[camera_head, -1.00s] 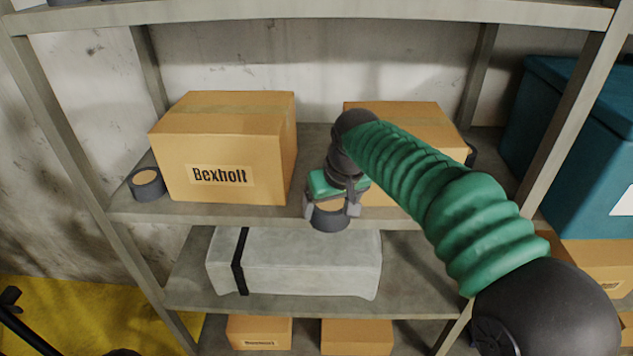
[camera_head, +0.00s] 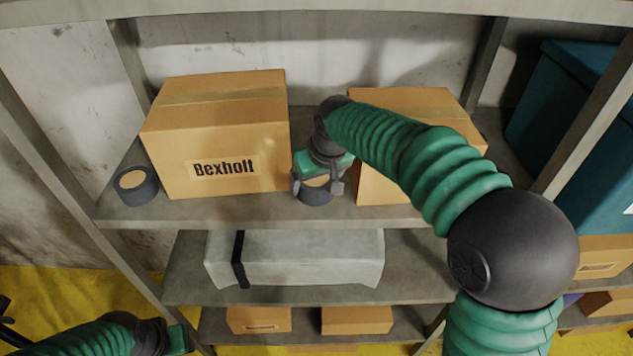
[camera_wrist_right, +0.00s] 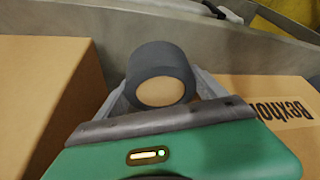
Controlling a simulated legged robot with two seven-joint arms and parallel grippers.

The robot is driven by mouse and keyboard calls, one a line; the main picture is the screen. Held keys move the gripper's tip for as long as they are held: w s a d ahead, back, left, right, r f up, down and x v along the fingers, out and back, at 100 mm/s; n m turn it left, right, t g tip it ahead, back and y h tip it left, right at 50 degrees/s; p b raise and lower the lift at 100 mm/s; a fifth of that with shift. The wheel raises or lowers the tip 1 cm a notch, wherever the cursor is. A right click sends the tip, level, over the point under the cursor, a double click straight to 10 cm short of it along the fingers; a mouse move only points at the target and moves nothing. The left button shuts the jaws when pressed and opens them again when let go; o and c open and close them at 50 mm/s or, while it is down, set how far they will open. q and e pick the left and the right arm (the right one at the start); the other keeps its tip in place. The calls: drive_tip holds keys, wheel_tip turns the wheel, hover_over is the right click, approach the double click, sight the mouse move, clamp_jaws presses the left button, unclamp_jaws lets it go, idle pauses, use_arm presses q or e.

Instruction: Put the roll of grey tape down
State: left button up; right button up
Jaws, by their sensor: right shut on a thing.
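My right gripper (camera_head: 317,188) is shut on the roll of grey tape (camera_head: 315,197), one finger on each side of it. The roll is at the front of the upper shelf (camera_head: 240,212), between two cardboard boxes. I cannot tell whether its underside touches the shelf. In the right wrist view the roll (camera_wrist_right: 158,62) shows its dark grey outside and tan core between the fingers. My left gripper (camera_head: 178,339) is low at the left, away from the shelf boards; its fingers do not show clearly.
The Bexholt box (camera_head: 222,135) stands left of the roll, another cardboard box (camera_head: 400,108) right of it, partly behind my right arm. A second grey tape roll (camera_head: 135,185) sits at the shelf's left end. A pale wrapped bundle (camera_head: 310,260) lies on the shelf below.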

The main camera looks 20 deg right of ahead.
sight(319, 181)
drive_tip(key=shift+x, duration=0.75)
drive_tip(key=shift+w+a+f, duration=0.15)
drive_tip(key=shift+w+f, duration=0.1)
drive_tip(key=shift+f, duration=0.05)
drive_tip(key=shift+w, duration=0.1)
drive_tip(key=o, duration=1.2)
drive_tip(key=shift+d, duration=0.4)
drive_tip(key=shift+o, duration=0.5)
drive_tip(key=shift+s+d+r, duration=0.1)
drive_tip(key=shift+s+d, duration=0.35)
drive_tip(key=shift+d, duration=0.05)
drive_tip(key=shift+a+r, duration=0.15)
drive_tip(key=shift+r, duration=0.2)
drive_tip(key=v, duration=0.3)
drive_tip(key=a+b+v, duration=0.1)
drive_tip(key=v, duration=0.1)
drive_tip(key=shift+r, duration=0.45)
drive_tip(key=v, duration=0.5)
drive_tip(key=shift+s+d+b, duration=0.2)
drive_tip(key=shift+d+b, duration=0.05)
drive_tip(key=shift+b, duration=0.05)
drive_tip(key=shift+s+d+r, duration=0.1)
drive_tip(key=shift+d+r, duration=0.05)
drive_tip(key=shift+d, duration=0.1)
use_arm(q)
drive_tip(key=shift+w+d+f, duration=0.15)
drive_tip(key=shift+w+f, duration=0.05)
drive_tip(key=shift+f, duration=0.2)
drive_tip(key=shift+w+d+f, duration=0.15)
drive_tip(key=shift+f, duration=0.2)
